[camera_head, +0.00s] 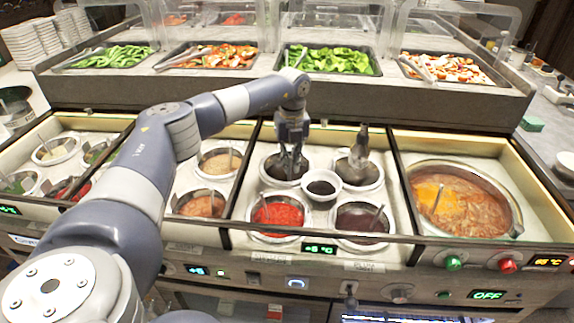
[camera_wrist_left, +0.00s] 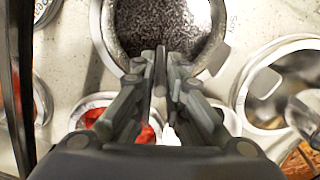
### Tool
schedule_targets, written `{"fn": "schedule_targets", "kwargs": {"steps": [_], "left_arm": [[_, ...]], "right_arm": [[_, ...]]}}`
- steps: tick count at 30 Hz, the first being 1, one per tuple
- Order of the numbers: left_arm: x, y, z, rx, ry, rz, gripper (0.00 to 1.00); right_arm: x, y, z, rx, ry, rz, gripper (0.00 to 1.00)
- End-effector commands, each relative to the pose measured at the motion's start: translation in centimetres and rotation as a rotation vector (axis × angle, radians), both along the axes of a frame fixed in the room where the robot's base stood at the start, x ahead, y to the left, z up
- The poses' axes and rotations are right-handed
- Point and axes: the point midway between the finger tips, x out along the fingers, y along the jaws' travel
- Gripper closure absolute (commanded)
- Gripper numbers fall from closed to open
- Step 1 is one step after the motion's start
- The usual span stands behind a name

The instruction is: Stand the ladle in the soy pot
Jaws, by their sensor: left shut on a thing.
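My left gripper (camera_head: 291,156) reaches down over the back-left pot (camera_head: 267,172) of the middle well. Its fingers (camera_wrist_left: 160,62) are closed on the ladle, of which a narrow grey handle (camera_wrist_left: 160,78) shows between them in the left wrist view. The ladle's lower end is hidden by the fingers, so I cannot tell how deep it sits. The pot has a steel rim and dark, speckled contents (camera_wrist_left: 165,20), with a label beside it that seems to read soy. My right gripper is not in view.
A small white bowl of dark sauce (camera_head: 322,187) stands among the pots. A back-right pot (camera_head: 370,180) holds an upright grey utensil (camera_head: 359,148). Red sauce (camera_head: 278,214) and dark sauce (camera_head: 356,217) pots are in front. A large soup well (camera_head: 465,200) is at right.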

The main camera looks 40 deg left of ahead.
Motion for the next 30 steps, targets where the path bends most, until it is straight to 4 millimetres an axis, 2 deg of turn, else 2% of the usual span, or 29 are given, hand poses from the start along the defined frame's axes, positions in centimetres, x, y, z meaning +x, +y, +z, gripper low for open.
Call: {"fn": "schedule_targets", "kwargs": {"steps": [5,6,9,16,21,30], "left_arm": [[-0.03,-0.01,-0.13,0.000,0.001,0.000,1.00],[-0.04,-0.02,-0.14,0.000,0.002,0.000,0.84],[-0.05,-0.02,-0.14,0.000,0.002,-0.001,0.65],[-0.04,-0.02,-0.12,0.000,0.002,0.000,0.65],[-0.05,-0.01,-0.13,0.000,0.002,0.000,0.39],[-0.04,0.00,-0.10,0.000,0.002,0.000,0.39]], "right_arm": [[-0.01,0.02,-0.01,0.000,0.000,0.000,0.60],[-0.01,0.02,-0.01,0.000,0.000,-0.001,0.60],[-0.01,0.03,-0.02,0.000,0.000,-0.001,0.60],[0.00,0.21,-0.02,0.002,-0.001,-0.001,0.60],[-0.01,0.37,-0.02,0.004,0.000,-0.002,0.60],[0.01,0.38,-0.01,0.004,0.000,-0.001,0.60]]}}
